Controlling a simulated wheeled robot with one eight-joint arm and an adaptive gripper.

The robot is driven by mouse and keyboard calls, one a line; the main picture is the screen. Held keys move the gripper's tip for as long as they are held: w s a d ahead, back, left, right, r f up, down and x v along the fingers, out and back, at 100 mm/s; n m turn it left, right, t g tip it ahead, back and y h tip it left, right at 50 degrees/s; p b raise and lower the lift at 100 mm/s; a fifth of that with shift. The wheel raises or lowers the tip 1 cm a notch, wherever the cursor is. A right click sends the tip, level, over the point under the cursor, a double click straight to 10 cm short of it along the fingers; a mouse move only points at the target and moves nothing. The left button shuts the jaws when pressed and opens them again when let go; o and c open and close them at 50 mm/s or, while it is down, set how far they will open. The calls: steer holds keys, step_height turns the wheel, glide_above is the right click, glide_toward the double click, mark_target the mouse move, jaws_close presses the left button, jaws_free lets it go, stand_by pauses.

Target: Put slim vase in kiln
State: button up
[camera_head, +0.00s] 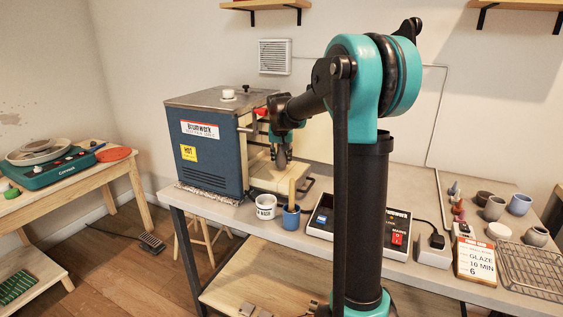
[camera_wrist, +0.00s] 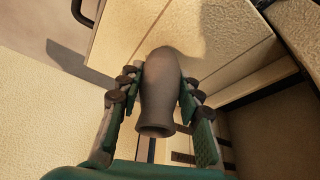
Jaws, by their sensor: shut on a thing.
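The slim vase (camera_wrist: 161,92) is plain grey-brown with a flared mouth toward the wrist camera. My gripper (camera_wrist: 160,80) is shut on it, with a green finger on each side. In the head view the vase (camera_head: 281,160) shows as a small dark shape below my gripper (camera_head: 281,150). The kiln (camera_head: 208,150) is a blue box with a grey top and a yellow HOT label, at the table's left end. My gripper is just right of it, over a pale slab (camera_head: 262,179). Pale surfaces surround the vase in the wrist view. Whether the vase touches them is unclear.
A white cup (camera_head: 266,207) and a blue cup (camera_head: 291,219) holding a wooden stick stand at the table's front edge. A control box (camera_head: 360,222) is right of them. Several small pots and a wire rack (camera_head: 532,268) are at the right.

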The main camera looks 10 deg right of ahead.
steer(key=shift+f, duration=0.6)
steer(key=shift+f, duration=0.1)
steer(key=o, duration=1.2)
steer(key=v, duration=1.2)
